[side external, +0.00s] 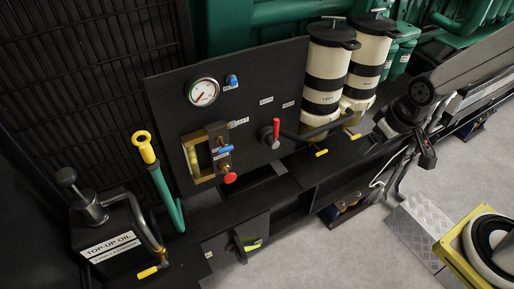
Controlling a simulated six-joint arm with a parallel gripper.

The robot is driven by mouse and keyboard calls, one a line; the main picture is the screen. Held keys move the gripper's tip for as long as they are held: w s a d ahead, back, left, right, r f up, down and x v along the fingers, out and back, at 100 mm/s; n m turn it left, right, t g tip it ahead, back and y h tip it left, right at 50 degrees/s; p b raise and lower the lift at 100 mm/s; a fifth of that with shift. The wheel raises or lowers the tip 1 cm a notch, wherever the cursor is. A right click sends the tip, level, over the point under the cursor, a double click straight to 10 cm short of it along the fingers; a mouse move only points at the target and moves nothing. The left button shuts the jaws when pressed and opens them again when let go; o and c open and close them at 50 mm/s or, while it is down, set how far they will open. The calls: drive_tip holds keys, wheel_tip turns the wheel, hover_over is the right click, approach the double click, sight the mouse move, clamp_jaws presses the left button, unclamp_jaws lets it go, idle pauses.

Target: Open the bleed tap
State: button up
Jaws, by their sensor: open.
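No label that I can read says bleed tap, so I cannot tell which handle it is. On the dark panel (262,87) are a small blue handle (226,149), a red knob (230,177) below it, a red-topped lever (276,130) and a small blue knob (232,79) near the gauge. Small yellow handles sit below the left filter (321,153) and the right filter (356,136). My gripper (384,130) is at the right, beside the filters and apart from the panel handles. It is open; its fingertips are small and dark here.
Two cream-and-black filter canisters (325,70) stand right of the panel. A round gauge (202,92) and a brass-framed sight glass (198,157) are on it. A top-up oil can (108,240) and a green, yellow-topped pump handle (160,180) stand left.

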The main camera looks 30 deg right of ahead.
drive_tip(key=w+a+f+m+t+y, duration=0.1)
drive_tip(key=w+a+f+t, duration=0.25)
drive_tip(key=w+a, duration=0.5)
drive_tip(key=w+a+f+t, duration=0.2)
drive_tip(key=w+a+t, duration=0.3)
drive_tip(key=w, duration=0.6)
drive_tip(key=m+t, duration=0.1)
drive_tip(key=t, duration=0.5)
approach(224, 146)
drive_tip(key=w, duration=0.3)
drive_tip(key=shift+g+h, duration=0.25)
drive_tip(key=shift+h, duration=0.15)
drive_tip(key=shift+s+a+f+m+t, duration=0.3)
drive_tip(key=shift+s+a+f+t, duration=0.05)
drive_tip(key=shift+s+f+t, duration=0.1)
drive_tip(key=shift+w, duration=0.1)
drive_tip(key=shift+w, duration=3.85)
drive_tip(key=c, duration=1)
